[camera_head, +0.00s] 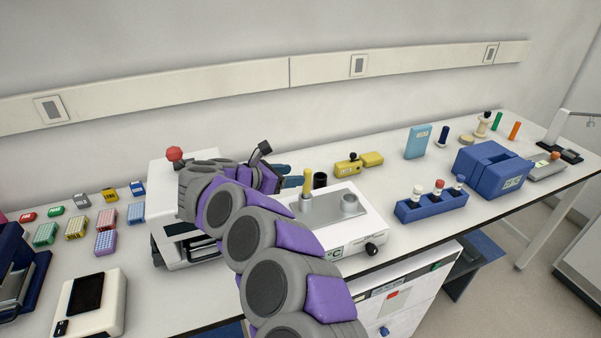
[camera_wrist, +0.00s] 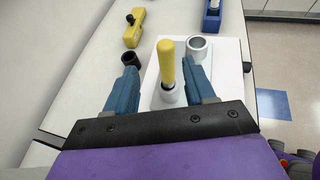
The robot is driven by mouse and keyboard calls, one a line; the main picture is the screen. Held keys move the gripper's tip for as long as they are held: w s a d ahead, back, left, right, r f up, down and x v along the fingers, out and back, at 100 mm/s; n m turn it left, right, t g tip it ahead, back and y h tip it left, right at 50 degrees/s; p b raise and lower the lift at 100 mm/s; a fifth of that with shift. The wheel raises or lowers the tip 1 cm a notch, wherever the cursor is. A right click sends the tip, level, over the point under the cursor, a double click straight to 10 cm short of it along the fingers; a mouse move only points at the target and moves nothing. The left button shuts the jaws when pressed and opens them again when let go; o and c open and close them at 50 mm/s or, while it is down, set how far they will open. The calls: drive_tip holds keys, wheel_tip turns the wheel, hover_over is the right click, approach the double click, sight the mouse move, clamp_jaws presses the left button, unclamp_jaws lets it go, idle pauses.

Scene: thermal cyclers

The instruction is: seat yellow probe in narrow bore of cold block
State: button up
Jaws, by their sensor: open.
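The yellow probe (camera_head: 307,181) stands about upright with its dark lower end in the narrow bore's grey collar (camera_wrist: 170,97) on the cold block (camera_head: 370,220). How deep it sits is hidden. The block is a white box with a grey top plate, a "°C" label and a black knob. The wider bore's collar (camera_head: 349,203) is empty, to the right of the probe. My gripper (camera_head: 287,174) is open; in the wrist view its blue fingers (camera_wrist: 160,78) are on either side of the yellow probe (camera_wrist: 167,62), with visible gaps.
A black ring-shaped holder (camera_head: 320,180) stands behind the block. Yellow instruments (camera_head: 347,167) are further back. A blue rack with capped tubes (camera_head: 432,207) is to the right, before a larger blue box (camera_head: 492,170). A white machine with a red knob (camera_head: 174,154) stands left, partly behind my arm.

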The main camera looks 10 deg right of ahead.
drive_tip(key=v, duration=0.6)
drive_tip(key=w+a+r+n+t+y, duration=0.45)
drive_tip(key=r+n, duration=0.25)
drive_tip(key=r, duration=0.2)
drive_tip(key=w+a+r+n+t+y, duration=0.45)
drive_tip(key=r+n+t, duration=0.2)
drive_tip(key=r, duration=0.25)
drive_tip(key=s+a+r+n+g+y, duration=0.2)
drive_tip(key=s+a+r+n+y, duration=0.15)
drive_tip(key=s+n+y, duration=0.4)
drive_tip(key=s+a+r+n+g+y, duration=0.1)
drive_tip(key=s+a+r+n+y, duration=0.3)
drive_tip(key=n, duration=0.7)
drive_tip(key=s+d+f+n+g+h, duration=0.1)
drive_tip(key=s+d+f+n+g, duration=0.25)
drive_tip(key=s+f+n, duration=0.45)
drive_tip(key=s+d+f+n+g+h, duration=0.1)
drive_tip(key=s+d+f+n+g, duration=0.3)
drive_tip(key=s+f, duration=0.6)
drive_tip(key=s+d+f+n+g+h, duration=0.2)
drive_tip(key=s+d+f, duration=0.4)
drive_tip(key=s+d, duration=0.3)
drive_tip(key=s+d+f+n+g+h, duration=0.2)
drive_tip(key=s+d+f+g+h, duration=0.2)
drive_tip(key=s+d, duration=0.6)
drive_tip(key=s+f+g, duration=0.2)
drive_tip(key=s, duration=0.4)
drive_tip(key=shift+s+g+p, duration=0.25)
drive_tip(key=shift+g+p, duration=0.1)
